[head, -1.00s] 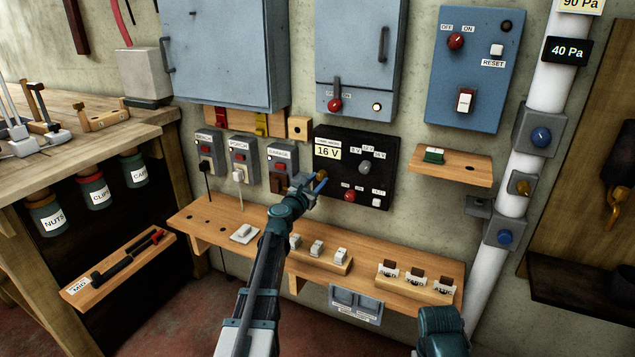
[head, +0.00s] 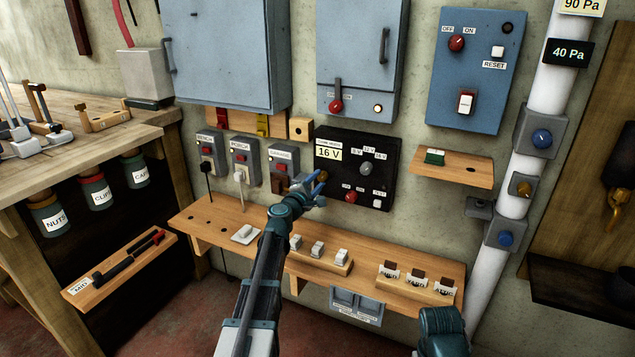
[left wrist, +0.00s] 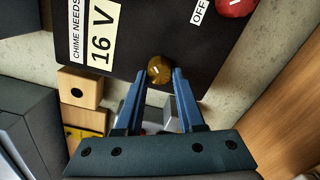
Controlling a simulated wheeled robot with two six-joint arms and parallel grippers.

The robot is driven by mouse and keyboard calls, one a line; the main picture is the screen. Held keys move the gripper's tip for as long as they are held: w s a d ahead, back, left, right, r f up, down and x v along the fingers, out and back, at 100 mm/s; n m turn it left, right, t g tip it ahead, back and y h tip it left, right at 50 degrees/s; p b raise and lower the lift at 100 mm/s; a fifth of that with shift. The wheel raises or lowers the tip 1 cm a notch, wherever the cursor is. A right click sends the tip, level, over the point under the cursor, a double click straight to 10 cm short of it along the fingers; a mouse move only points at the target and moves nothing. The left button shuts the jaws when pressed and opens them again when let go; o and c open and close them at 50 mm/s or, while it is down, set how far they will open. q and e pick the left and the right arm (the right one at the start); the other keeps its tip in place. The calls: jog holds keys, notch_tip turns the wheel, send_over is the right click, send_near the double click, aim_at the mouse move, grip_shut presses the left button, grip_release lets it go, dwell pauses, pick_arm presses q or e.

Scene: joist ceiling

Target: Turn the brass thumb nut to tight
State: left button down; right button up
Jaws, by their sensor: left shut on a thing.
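The brass thumb nut (left wrist: 159,71) is a round brass knob with a pale mark, on the lower edge of the black panel labelled "CHIME NEEDS 16 V". My left gripper (left wrist: 161,74) is shut on the nut, with one blue fingertip at each side of it. In the head view my left gripper (head: 320,178) is against the panel's lower left part, and the nut is mostly hidden by the fingers there. Part of my right arm shows at the bottom right of the head view, but its fingers are out of sight.
The black panel (head: 388,150) also carries a grey selector, a red knob and a white button. Small switch boxes (head: 243,160) hang to its left. A wooden shelf (head: 215,222) with switches lies below. A small shelf (head: 478,168) and a white pipe (head: 545,95) stand right.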

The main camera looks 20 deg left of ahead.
pick_arm(q)
jog(key=m, duration=0.4)
jog(key=shift+r+m, duration=0.1)
jog(key=shift+m, duration=0.2)
jog(key=m, duration=0.3)
jog(key=shift+m, duration=0.4)
jog(key=m, duration=0.4)
jog(key=shift+d+r, duration=0.1)
jog(key=shift+r, duration=0.05)
jog(key=shift+d+m, duration=0.1)
jog(key=shift+m, duration=1.9)
jog(key=shift+p, duration=0.3)
jog(key=shift+s, duration=0.1)
jog(key=c, duration=0.5)
grip_release()
